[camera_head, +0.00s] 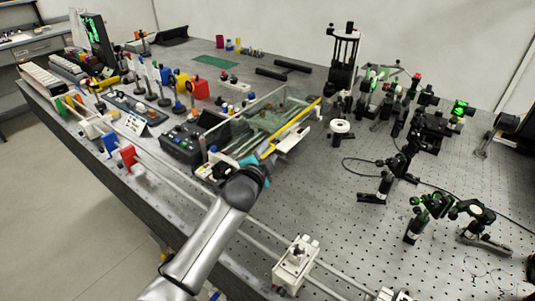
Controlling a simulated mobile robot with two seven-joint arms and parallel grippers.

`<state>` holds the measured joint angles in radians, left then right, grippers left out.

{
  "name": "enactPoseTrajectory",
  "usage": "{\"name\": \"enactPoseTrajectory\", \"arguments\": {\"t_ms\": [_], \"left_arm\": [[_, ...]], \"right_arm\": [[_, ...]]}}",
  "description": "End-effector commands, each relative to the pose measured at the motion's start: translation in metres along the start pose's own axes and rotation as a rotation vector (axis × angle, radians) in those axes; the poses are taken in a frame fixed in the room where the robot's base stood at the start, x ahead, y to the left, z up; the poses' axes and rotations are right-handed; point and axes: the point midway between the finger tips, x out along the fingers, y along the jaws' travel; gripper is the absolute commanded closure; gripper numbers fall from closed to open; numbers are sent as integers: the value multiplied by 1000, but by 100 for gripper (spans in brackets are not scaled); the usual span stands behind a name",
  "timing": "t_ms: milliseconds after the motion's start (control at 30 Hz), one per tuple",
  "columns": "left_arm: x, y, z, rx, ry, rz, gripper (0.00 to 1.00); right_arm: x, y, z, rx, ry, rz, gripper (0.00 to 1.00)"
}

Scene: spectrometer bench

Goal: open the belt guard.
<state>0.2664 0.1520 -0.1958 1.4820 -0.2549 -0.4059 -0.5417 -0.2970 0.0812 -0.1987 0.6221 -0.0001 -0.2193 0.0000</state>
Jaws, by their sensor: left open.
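What looks like the belt guard (283,103) is a clear box-like cover with a yellow bar (292,126) along its right edge. It sits near the middle of the bench, over a low mechanism. Whether its lid is raised or down is hard to tell at this size. My left gripper (258,166) is at the near end of the guard, close to the lower end of the yellow bar. It is open; its fingers are small and partly hidden by my wrist, and contact with the bar cannot be made out. My right gripper is out of view.
A dark control box (182,144) stands left of the guard. A long rail (180,183) runs along the bench's front edge, with a white carriage (295,262) on it. Several optical mounts crowd the right side. Bare perforated bench top (335,190) lies right of my left arm.

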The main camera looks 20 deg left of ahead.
Motion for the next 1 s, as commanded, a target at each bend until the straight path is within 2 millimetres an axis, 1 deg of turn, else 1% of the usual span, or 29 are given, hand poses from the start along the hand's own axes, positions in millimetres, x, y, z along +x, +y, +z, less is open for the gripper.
{"name": "enactPoseTrajectory", "arguments": {"t_ms": [167,533,1000], "left_arm": [[0,0,0,0,1,0,58],[0,0,0,0,0,0,99],[0,1,0,0,-1,2,100]], "right_arm": [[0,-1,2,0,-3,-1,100],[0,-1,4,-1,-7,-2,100],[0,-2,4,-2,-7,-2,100]]}}
